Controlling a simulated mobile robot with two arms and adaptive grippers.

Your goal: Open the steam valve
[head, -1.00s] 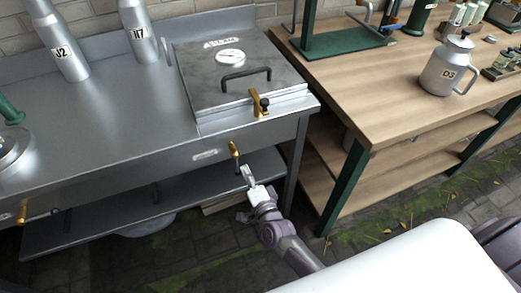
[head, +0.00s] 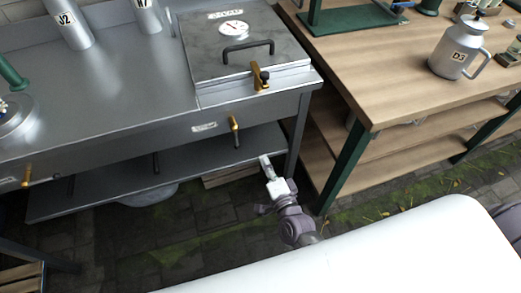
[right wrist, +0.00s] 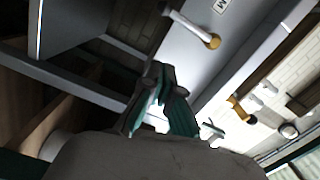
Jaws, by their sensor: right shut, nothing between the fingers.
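A brass valve (head: 235,123) with a dark lever hanging down sits on the front of the steel counter, below a lidded steel box. It also shows in the right wrist view as a brass knob (right wrist: 212,41) with a pale lever. A small label (head: 204,127) is left of it. A second brass valve (head: 27,175) is at the far left of the counter front; I cannot read which is the steam valve. My right gripper (head: 265,160) is shut and empty, below and right of the nearer valve, apart from it. My left gripper is not in view.
The steel box (head: 215,60) has a gauge, a black handle and a brass front latch (head: 260,77). The counter's leg (head: 298,135) and lower shelf (head: 110,188) are close to my right gripper. A wooden bench (head: 350,60) stands to the right.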

